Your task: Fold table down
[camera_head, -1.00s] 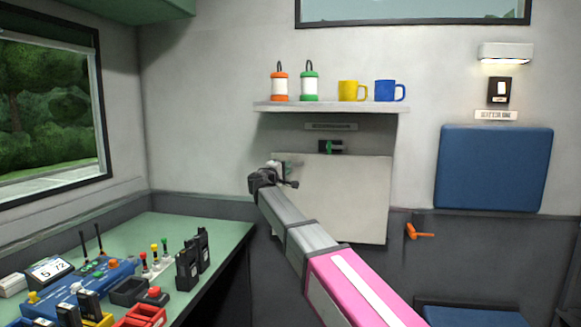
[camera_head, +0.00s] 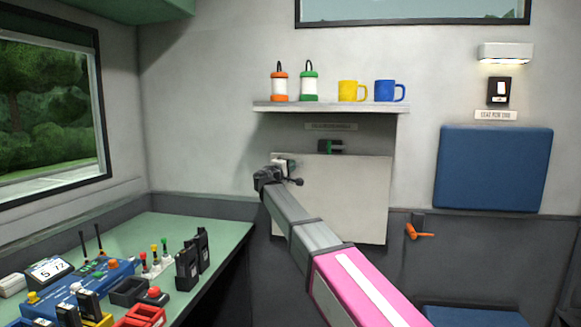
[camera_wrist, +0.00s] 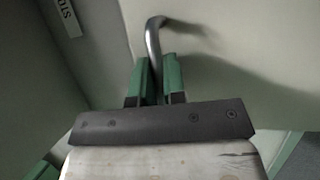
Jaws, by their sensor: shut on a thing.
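The fold-down table is a pale flat panel (camera_head: 345,205) that stands upright against the wall under the shelf. A small dark latch with a green part (camera_head: 330,146) sits at its top edge. My gripper (camera_head: 288,165) is at the upper left of the panel. In the wrist view, my gripper's green fingers (camera_wrist: 154,82) are shut on a bent metal handle (camera_wrist: 153,38). The pale surface behind it carries the handle's shadow. My wrist hides part of the panel's left edge in the head view.
A shelf (camera_head: 330,107) above the panel holds two lanterns, a yellow mug (camera_head: 348,91) and a blue mug (camera_head: 385,91). A green desk (camera_head: 200,228) with radios and other gear stands at the left. A blue padded panel (camera_head: 494,168) and orange lever (camera_head: 420,233) are at the right.

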